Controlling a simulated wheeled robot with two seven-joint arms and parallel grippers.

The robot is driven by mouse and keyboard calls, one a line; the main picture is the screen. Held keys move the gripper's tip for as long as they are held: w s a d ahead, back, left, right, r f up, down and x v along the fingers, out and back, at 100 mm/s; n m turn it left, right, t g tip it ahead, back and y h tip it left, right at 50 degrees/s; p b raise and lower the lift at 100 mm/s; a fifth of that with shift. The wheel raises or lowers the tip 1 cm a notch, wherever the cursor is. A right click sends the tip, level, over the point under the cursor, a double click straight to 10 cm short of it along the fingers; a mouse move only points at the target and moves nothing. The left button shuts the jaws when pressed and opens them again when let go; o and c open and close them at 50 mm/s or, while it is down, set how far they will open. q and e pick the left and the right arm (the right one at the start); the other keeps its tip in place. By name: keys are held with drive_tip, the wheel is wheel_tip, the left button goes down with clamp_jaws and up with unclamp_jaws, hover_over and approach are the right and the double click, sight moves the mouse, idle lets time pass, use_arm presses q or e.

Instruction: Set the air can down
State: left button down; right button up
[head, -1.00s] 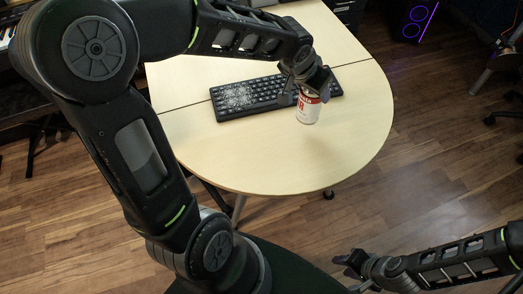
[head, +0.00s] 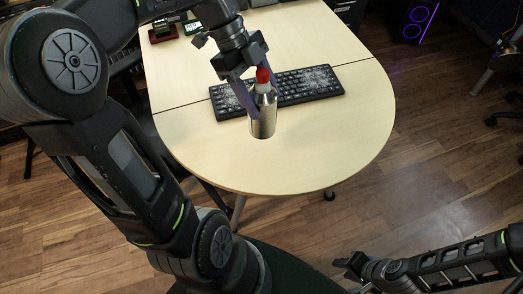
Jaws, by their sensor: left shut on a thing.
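The air can (head: 263,118) is a silver cylinder with a red cap, standing roughly upright in front of the keyboard in the head view. My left gripper (head: 257,103) is shut on it from above, with one finger along each side. I cannot tell whether the can's base touches the table (head: 335,145). My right gripper (head: 345,266) is low at the right, off the table and away from the can; its finger gap is too small to make out.
A black keyboard (head: 312,84) lies right behind the can. Small red and green items (head: 163,32) sit at the far left of the table. The rounded front and right of the tabletop are clear. A dark computer tower stands on the floor at the back right.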

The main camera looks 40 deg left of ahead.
sight(262, 125)
use_arm(q)
drive_tip(key=shift+f, duration=3.1)
drive_tip(key=shift+f, duration=1.85)
drive_tip(key=shift+f, duration=0.15)
drive_tip(key=shift+c, duration=2.2)
unclamp_jaws()
